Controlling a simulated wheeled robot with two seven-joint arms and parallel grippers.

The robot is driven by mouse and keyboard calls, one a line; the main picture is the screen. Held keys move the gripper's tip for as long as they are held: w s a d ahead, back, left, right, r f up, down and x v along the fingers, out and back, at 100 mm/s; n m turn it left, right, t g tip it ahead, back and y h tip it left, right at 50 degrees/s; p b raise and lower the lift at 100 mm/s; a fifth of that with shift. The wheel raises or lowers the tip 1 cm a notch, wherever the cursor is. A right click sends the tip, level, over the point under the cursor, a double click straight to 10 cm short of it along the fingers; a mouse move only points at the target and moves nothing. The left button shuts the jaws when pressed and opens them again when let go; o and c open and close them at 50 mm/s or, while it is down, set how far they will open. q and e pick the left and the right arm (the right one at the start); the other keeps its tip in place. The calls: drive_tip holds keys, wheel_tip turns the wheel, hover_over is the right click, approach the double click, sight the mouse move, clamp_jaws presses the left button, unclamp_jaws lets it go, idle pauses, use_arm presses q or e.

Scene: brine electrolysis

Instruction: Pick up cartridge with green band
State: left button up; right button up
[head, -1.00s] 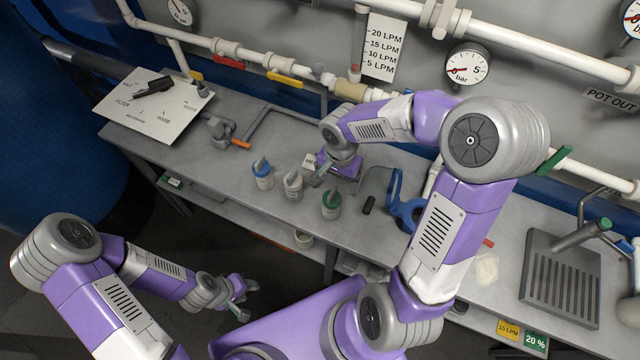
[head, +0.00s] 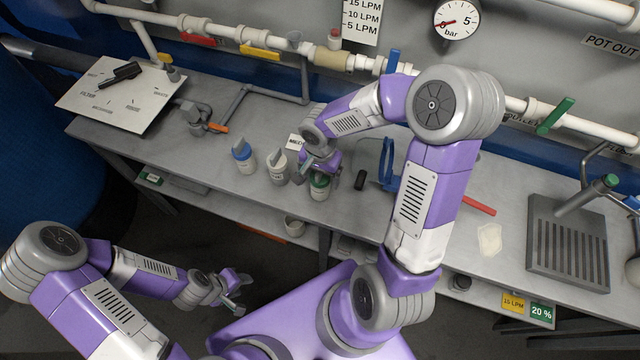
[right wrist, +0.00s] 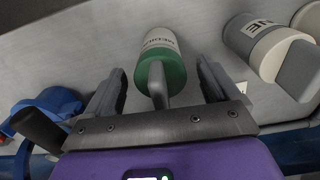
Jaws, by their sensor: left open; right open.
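The cartridge with the green band (head: 319,186) stands on the bench, at the right end of a row of three cartridges. In the right wrist view the same cartridge (right wrist: 162,62) shows its green band and grey top fin between my fingers. My right gripper (right wrist: 160,88) is open, with one finger on each side of the fin and a gap to both. In the head view my right gripper (head: 322,165) is at the cartridge and partly covers its top. My left gripper (head: 238,289) is open and empty, away from the bench at lower left.
A blue-banded cartridge (head: 244,156) and a white-banded cartridge (head: 277,168) stand just left of the green one. A black cylinder (head: 360,180) and a blue stand (head: 386,172) are to its right. A drain grate (head: 568,240) lies further right.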

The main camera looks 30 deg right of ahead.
wheel_tip(320, 180, down, 2)
drive_tip(key=shift+f, duration=0.15)
drive_tip(key=c, duration=1.3)
